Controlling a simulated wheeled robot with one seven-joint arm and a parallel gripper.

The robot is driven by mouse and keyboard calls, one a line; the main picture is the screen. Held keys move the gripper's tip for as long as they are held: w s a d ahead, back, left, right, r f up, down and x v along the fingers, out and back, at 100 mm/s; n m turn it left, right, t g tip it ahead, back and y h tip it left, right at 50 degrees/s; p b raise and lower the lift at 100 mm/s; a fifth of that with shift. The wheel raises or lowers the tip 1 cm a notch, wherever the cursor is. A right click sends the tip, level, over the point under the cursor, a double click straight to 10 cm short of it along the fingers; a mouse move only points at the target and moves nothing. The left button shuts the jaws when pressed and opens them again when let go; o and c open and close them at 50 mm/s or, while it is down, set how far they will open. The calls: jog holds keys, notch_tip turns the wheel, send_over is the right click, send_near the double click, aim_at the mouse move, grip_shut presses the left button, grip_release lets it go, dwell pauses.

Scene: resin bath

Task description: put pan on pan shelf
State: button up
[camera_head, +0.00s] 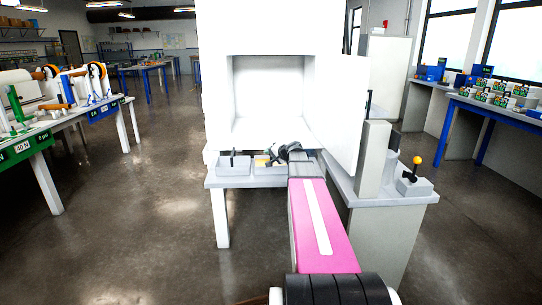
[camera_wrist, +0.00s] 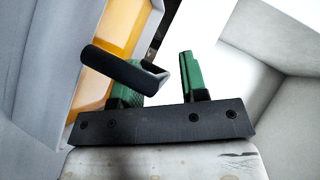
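A grey pan (camera_head: 264,172) with orange showing inside stands on the grey table at the machine's front. In the wrist view, its orange inside (camera_wrist: 112,30) shows at upper left beside a grey wall. A black handle (camera_wrist: 118,68) crosses in front of my left green finger, its end near the gap between the fingers. My gripper (camera_head: 284,153) is at this pan; in the wrist view (camera_wrist: 160,82) its fingers are apart, with a gap beside the right finger. A second grey pan (camera_head: 233,169) with an upright black handle stands to the left. I cannot tell which surface is the pan shelf.
A white machine (camera_head: 222,90) has an open, empty-looking cavity (camera_head: 268,90) above the pans. Its door (camera_head: 350,115) stands open to the right. A grey box with a yellow-knobbed lever (camera_head: 415,180) is right of my arm. Open floor (camera_head: 130,220) lies left.

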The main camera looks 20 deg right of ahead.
jog(key=shift+r, duration=0.1)
jog(key=v, duration=1.2)
jog(key=s+a+f+n+g, duration=0.2)
jog(key=s+a+f+g, duration=0.15)
jog(key=a+f, duration=0.45)
jog(key=s+a+f+n+g, duration=0.25)
jog(key=s+a+f, duration=0.25)
jog(key=a+f, duration=0.25)
jog(key=s+a+f+n+g+h, duration=0.2)
jog(key=s+a+f+g, duration=0.1)
jog(key=s, duration=0.4)
jog(key=s+a+f+n+g+h, duration=0.1)
jog(key=s+a+f+g+h, duration=0.2)
jog(key=s+a+f, duration=0.3)
jog(key=shift+s+f+n, duration=0.35)
jog(key=shift+s+f, duration=0.45)
jog(key=shift+s, duration=0.25)
